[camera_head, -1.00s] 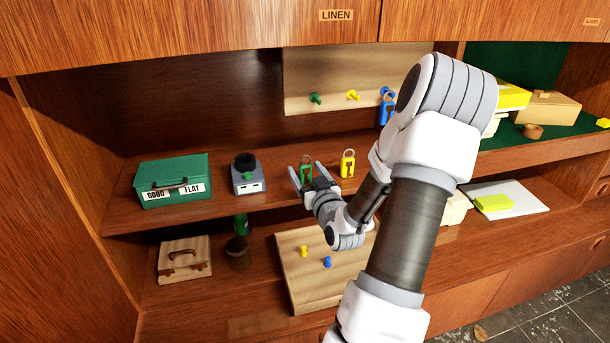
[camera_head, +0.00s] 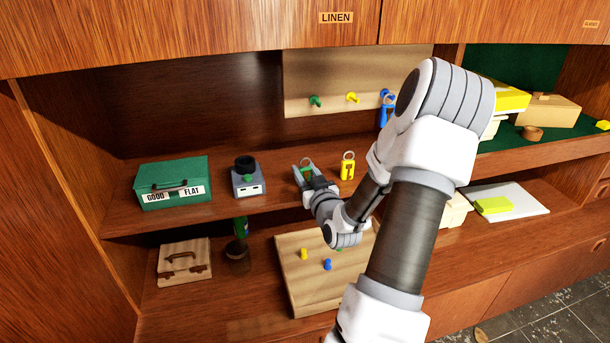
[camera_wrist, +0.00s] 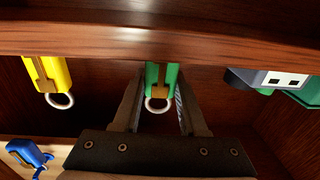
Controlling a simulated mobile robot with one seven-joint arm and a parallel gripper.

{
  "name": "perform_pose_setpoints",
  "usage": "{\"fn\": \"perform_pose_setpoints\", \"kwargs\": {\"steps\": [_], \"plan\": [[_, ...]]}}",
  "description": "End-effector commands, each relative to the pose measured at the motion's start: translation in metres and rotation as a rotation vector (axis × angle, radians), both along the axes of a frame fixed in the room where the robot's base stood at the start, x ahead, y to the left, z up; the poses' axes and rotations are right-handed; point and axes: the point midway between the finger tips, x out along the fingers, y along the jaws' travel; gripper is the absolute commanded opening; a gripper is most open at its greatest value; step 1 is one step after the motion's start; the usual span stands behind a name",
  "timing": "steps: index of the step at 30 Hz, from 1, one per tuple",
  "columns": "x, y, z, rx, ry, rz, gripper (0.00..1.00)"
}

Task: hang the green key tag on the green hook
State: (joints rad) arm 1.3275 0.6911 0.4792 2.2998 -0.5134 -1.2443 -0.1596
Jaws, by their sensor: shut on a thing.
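The green key tag (camera_head: 307,172) stands on the middle shelf with its metal ring at the top. My gripper (camera_head: 305,169) is shut on it, one finger on each side. In the wrist view the green tag (camera_wrist: 171,76) sits between the fingers, its ring towards the gripper's body. The green hook (camera_head: 315,101) is bare, on the wooden board (camera_head: 330,72) on the back wall, above my gripper.
A yellow key tag (camera_head: 347,168) stands close to the right of my gripper. The yellow hook (camera_head: 352,97) is bare; a blue key tag (camera_head: 386,112) hangs at the board's right, near my arm. A grey device (camera_head: 247,180) and green box (camera_head: 173,184) stand to the left.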

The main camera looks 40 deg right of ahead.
Motion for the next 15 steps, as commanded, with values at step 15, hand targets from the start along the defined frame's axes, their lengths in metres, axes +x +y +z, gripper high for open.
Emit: {"fn": "perform_pose_setpoints", "kwargs": {"steps": [15], "plan": [[0.001, 0.001, 0.049, -0.006, -0.001, 0.002, 0.0]]}}
